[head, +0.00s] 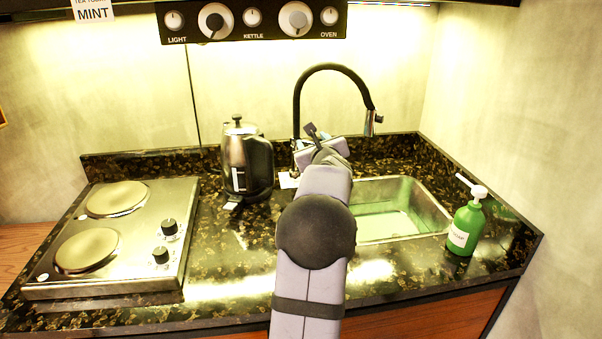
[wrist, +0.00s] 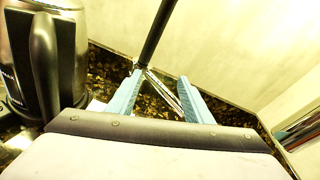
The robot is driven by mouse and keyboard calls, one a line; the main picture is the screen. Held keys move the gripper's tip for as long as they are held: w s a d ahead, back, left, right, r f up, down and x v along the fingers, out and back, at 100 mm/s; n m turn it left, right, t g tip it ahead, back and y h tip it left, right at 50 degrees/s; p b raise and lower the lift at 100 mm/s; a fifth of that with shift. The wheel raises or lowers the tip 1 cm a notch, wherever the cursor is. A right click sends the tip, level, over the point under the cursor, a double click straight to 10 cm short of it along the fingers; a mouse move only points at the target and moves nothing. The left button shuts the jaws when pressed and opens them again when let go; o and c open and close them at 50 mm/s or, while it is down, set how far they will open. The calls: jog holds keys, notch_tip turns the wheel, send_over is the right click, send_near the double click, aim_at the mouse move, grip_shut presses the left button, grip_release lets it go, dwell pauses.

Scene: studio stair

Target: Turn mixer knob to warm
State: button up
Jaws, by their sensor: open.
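The mixer tap (head: 297,105) stands behind the sink, with a tall black arched spout and a chrome tip. In the wrist view its black stem (wrist: 156,38) comes down to a chrome part (wrist: 162,90) between my gripper's fingers. I cannot tell whether that part is the knob, nor which way the knob is turned. My gripper (head: 318,146) is at the tap's base in the head view, mostly hidden by my own arm. In the wrist view my gripper (wrist: 160,88) is open, with its two blue fingers apart on either side of the chrome part. Contact cannot be told.
A kettle (head: 236,160) stands close to the left of my gripper. The sink (head: 400,205) is to the right, with a green soap bottle (head: 465,228) at its right edge. A two-plate hob (head: 150,250) is at left. A knob panel (head: 225,36) hangs above.

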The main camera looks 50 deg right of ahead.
jog(key=s+a+f+n+t+y+p, duration=0.1)
jog(key=s+a+f+n+t+y, duration=0.1)
jog(key=s+n+t, duration=0.15)
jog(key=t+y+p, duration=0.3)
jog(key=y+p, duration=0.1)
jog(key=y, duration=0.1)
send_near(299, 175)
jog(key=shift+w+d+r+g, duration=0.15)
jog(key=shift+w+d+r, duration=0.15)
jog(key=shift+w, duration=0.2)
jog(key=shift+w+d+r+g, duration=0.1)
jog(key=shift+w+d+r, duration=0.15)
jog(key=shift+w+d, duration=0.25)
jog(key=shift+s+a+f+y, duration=0.15)
jog(key=shift+a+f+y, duration=0.2)
jog(key=shift+a, duration=0.1)
jog(key=shift+p+x, duration=0.9)
jog(key=shift+x, duration=2.8)
jog(key=shift+r, duration=0.15)
jog(key=c, duration=1.1)
jog(key=shift+o, duration=0.2)
